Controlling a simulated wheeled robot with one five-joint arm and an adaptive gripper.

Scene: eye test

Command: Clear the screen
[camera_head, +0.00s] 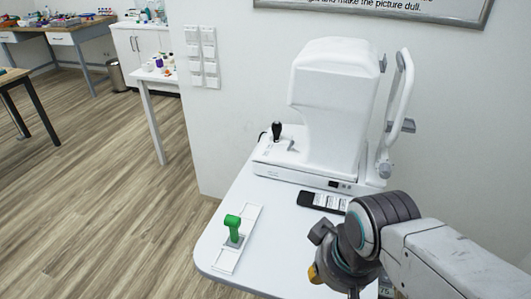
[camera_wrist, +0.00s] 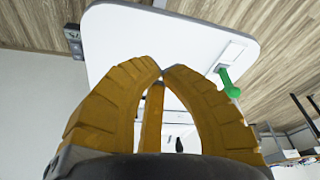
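A white eye-test machine (camera_head: 335,110) stands on a white table (camera_head: 225,190) against the wall. No screen face of it shows from here. A green-handled tool (camera_head: 233,228) stands upright on a white tray (camera_head: 225,261) at the table's left front; the tool also shows in the wrist view (camera_wrist: 228,84). My gripper (camera_head: 313,273) is at the lower right of the head view, mostly hidden by my wrist. In the wrist view my gripper's yellow fingers (camera_wrist: 162,70) meet at the tips with nothing between them. The green tool is apart from them, to the right.
A black item with white labels (camera_head: 323,201) lies before the machine. A black joystick (camera_head: 277,131) stands at the machine's left. A partly cut-off framed sign (camera_head: 400,8) hangs above. Other tables with clutter stand at the back left. The floor (camera_head: 110,200) between is clear.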

